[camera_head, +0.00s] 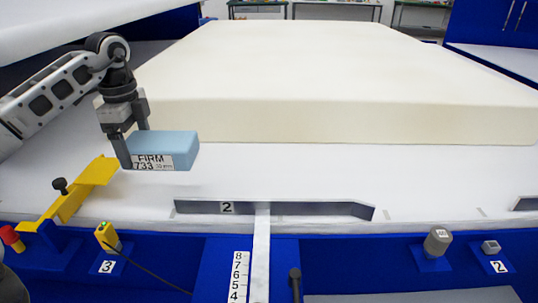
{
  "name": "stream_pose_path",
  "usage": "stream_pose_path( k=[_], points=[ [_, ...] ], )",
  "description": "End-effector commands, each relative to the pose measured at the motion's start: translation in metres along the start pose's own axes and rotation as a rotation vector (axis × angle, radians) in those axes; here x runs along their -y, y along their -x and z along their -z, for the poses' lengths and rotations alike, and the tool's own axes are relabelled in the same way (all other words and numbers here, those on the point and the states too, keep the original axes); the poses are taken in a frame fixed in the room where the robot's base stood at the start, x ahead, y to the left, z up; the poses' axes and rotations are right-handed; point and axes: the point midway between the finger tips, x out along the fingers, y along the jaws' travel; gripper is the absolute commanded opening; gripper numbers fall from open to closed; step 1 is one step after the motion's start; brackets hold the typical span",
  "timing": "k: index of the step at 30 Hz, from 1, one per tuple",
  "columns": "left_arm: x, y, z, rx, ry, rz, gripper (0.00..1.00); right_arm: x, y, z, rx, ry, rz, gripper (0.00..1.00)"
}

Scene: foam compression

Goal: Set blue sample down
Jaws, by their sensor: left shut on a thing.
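The blue sample (178,147) is a light blue foam block with a white label reading "FIRM 733" on its front face. It shows in the head view at the left, in front of the large cream foam slab. My left gripper (133,150) points down and is shut on the left end of the block. The block is level; I cannot tell for sure whether its underside touches the white table (300,175). My right gripper does not show.
The cream foam slab (320,120) fills the table behind the sample. A yellow bracket (75,190) lies at the left front. A dark metal strip marked 2 (300,208) and a vertical number scale (239,277) are at the front. White table is bare right of the sample.

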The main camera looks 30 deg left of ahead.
Motion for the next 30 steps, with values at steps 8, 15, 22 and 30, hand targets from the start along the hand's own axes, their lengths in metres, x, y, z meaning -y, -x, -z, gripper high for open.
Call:
stream_pose_path(
  k=[8,15,22,30],
  points=[
    [0.012,-0.014,0.036,-0.009,-0.006,-0.001,0.60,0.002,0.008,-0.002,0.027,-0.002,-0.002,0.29],
    [0.032,-0.041,0.093,-0.006,-0.004,-0.001,0.60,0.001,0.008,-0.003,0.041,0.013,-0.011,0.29],
    [0.041,-0.082,0.119,-0.002,-0.002,-0.002,0.60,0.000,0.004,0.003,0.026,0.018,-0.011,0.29],
    [0.046,-0.098,0.130,-0.001,-0.001,-0.001,0.60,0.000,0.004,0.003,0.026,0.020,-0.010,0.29]
  ],
)
